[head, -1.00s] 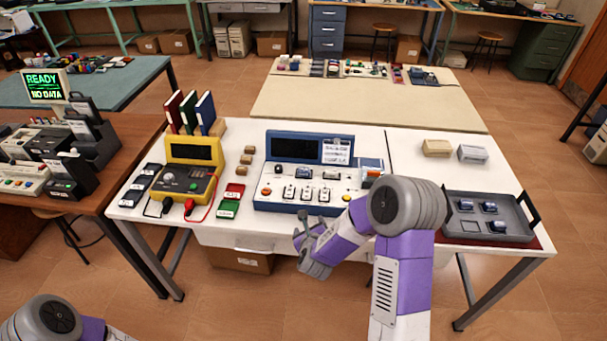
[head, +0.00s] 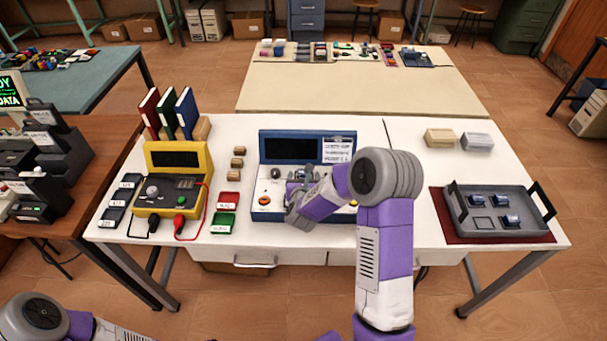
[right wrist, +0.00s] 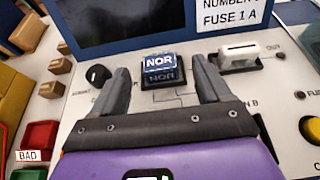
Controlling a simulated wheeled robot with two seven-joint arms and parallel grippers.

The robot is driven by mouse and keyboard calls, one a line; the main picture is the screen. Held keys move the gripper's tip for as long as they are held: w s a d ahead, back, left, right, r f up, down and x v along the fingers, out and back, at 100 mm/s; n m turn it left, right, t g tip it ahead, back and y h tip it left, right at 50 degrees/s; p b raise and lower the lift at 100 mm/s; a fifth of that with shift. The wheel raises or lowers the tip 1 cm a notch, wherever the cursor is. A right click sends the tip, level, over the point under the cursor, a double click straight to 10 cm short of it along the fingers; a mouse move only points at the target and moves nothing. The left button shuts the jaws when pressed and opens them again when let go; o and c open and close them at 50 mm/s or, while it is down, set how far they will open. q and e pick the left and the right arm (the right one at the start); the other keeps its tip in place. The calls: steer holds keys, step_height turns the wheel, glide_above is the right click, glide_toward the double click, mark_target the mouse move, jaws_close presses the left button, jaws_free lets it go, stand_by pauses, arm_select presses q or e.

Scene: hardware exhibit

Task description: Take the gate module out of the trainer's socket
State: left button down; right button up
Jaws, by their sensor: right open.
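The trainer (head: 266,190) is a blue-edged console with a white panel and a dark screen, standing on the white table. In the right wrist view a dark blue gate module marked NOR (right wrist: 160,64) sits in the trainer's panel (right wrist: 80,130). My right gripper (head: 303,178) is over the panel, pointing down at it. In the wrist view the right gripper (right wrist: 160,78) is open and empty, with one finger on each side of the module; I cannot tell if they touch it. In the head view the gripper hides the module. Only my left arm's links show; its gripper is out of view.
A grey tray (head: 477,231) with several modules stands at the right.

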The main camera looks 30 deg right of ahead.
mark_target(304, 175)
steer(key=shift+x, duration=1.25)
steer(key=c, duration=1.1)
